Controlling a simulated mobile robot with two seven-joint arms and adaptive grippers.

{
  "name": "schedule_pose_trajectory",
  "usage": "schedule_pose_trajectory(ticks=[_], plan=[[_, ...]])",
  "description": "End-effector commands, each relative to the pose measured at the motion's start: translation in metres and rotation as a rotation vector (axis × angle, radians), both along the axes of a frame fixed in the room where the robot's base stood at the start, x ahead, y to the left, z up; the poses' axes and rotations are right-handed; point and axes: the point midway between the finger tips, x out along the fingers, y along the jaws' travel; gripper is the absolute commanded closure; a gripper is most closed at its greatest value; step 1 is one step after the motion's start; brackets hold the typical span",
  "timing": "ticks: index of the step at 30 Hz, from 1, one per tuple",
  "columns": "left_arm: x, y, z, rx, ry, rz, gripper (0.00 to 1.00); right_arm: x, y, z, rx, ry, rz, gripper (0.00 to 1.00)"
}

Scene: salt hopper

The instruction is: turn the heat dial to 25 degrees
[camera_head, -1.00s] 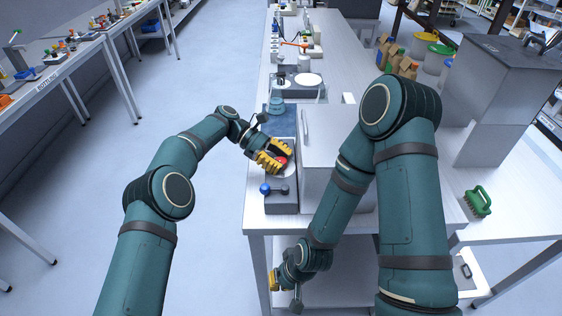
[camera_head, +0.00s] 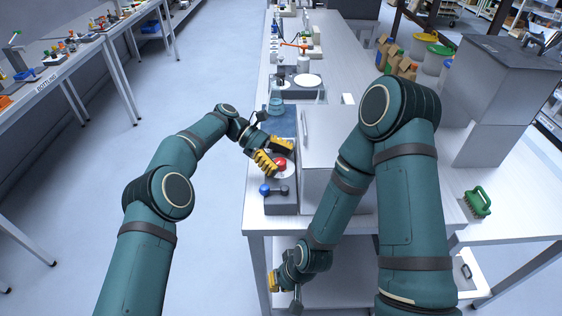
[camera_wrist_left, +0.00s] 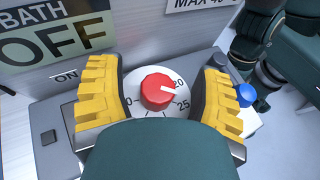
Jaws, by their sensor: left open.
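The red heat dial (camera_wrist_left: 156,93) sits on a round white scale plate (camera_wrist_left: 149,74) on a grey control box. Its white pointer mark lies between the 20 and 25 figures. The dial also shows in the head view (camera_head: 280,162). My left gripper (camera_head: 272,155) is open, with its yellow fingers on either side of the dial and apart from it; they also show in the left wrist view (camera_wrist_left: 158,88). My right gripper (camera_head: 277,281) hangs low near the table's front edge, far from the dial; its jaws are too small to judge.
A lever with a blue knob (camera_head: 265,189) is on the grey box nearer the front edge. The bath's light grey body (camera_head: 319,146) stands right beside the dial, with a BATH OFF sign (camera_wrist_left: 55,38). A green brush (camera_head: 478,202) lies on the right-hand table.

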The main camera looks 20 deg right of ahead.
Motion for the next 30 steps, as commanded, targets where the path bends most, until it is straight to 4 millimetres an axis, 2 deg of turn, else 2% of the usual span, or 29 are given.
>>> schedule_pose_trajectory(ticks=[9, 15, 21, 30], plan=[[0.000, -0.001, 0.058, -0.001, -0.002, -0.002, 0.34, 0.000, 0.000, 0.000, 0.000, 0.000, 0.000, 1.00], [0.000, -0.001, 0.084, -0.001, -0.001, -0.002, 0.34, 0.000, 0.000, 0.000, 0.000, 0.000, 0.000, 1.00], [-0.001, -0.001, 0.091, 0.001, 0.001, -0.002, 0.34, 0.000, 0.000, 0.000, 0.000, 0.000, 0.000, 1.00], [-0.001, -0.001, 0.091, 0.001, 0.001, -0.002, 0.34, 0.000, 0.000, 0.000, 0.000, 0.000, 0.000, 1.00]])
